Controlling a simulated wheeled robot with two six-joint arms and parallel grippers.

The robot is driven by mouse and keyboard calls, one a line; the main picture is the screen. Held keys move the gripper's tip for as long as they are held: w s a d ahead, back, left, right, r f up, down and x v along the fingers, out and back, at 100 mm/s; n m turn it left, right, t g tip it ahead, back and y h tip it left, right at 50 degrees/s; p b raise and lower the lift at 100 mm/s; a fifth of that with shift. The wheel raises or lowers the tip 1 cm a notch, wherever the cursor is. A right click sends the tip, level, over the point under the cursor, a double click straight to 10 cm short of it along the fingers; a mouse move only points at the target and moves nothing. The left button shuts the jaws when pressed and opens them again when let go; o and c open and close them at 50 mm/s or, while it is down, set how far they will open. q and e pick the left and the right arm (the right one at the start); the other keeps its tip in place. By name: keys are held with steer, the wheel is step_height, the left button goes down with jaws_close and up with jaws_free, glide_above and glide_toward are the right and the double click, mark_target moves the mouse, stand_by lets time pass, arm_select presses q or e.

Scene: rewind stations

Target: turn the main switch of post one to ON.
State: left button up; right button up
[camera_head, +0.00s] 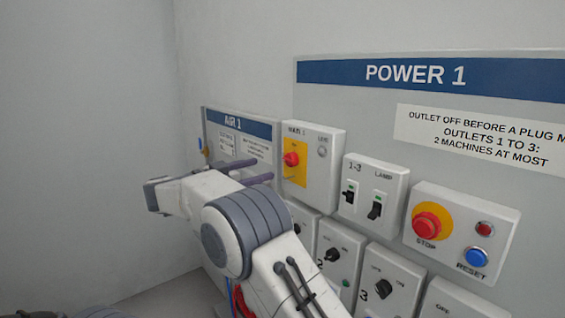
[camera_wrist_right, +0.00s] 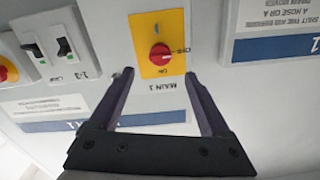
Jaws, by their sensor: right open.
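The main switch of post one is a red knob (camera_head: 291,159) on a yellow plate in a white box (camera_head: 322,165) labelled MAIN 1. In the right wrist view, which is upside down, the knob (camera_wrist_right: 160,53) shows a pale mark lying roughly sideways, towards the label at the plate's right edge. My right gripper (camera_head: 262,171) is open and empty, its dark purple fingers left of the box in the head view. In the wrist view its fingertips (camera_wrist_right: 160,75) stand on either side of the yellow plate's edge, apart from the knob. My left gripper is not in view.
An AIR 1 panel (camera_head: 235,124) stands left of the box. To the right are a box with two black switches (camera_head: 362,188), a red STOP button (camera_head: 427,225) and a blue RESET button (camera_head: 476,257). Black-knobbed outlet boxes (camera_head: 383,288) sit below, partly behind my right arm.

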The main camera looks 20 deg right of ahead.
mark_target(286, 162)
steer(key=p+x, duration=0.2)
steer(key=x, duration=0.7)
jaws_close()
